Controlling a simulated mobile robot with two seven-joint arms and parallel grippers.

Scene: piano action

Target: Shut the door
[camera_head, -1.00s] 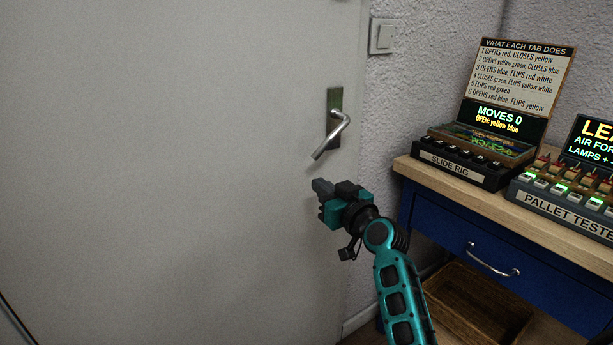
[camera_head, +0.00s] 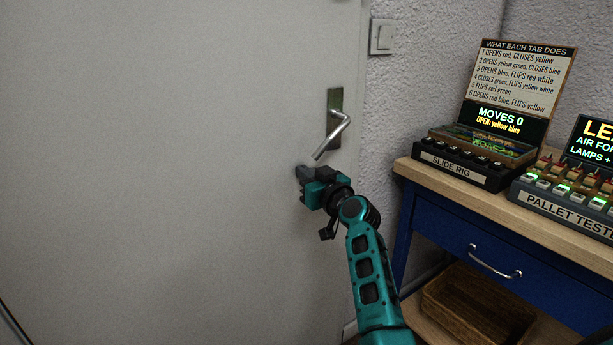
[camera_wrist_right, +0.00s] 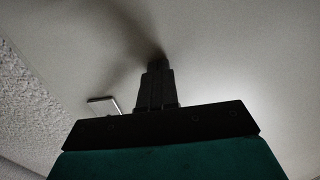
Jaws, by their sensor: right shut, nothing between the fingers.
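The door (camera_head: 150,150) is a plain light grey panel that fills the left and middle of the head view. Its metal lever handle (camera_head: 333,136) sits on a dark plate near the right edge and slants down to the left. My right gripper (camera_head: 301,172) is shut and empty, its tip at or very near the door face just below and left of the lever's end. In the right wrist view the shut fingers (camera_wrist_right: 157,72) point at the door surface (camera_wrist_right: 240,60), with a dark shadow meeting the tip. The handle (camera_wrist_right: 103,104) shows to the left there. My left gripper is out of view.
A light switch (camera_head: 382,37) is on the rough wall right of the door. A blue table with a wooden top (camera_head: 425,172) stands at the right, carrying the slide rig (camera_head: 460,172) and the pallet tester (camera_head: 565,205). A wooden tray (camera_head: 478,300) sits below.

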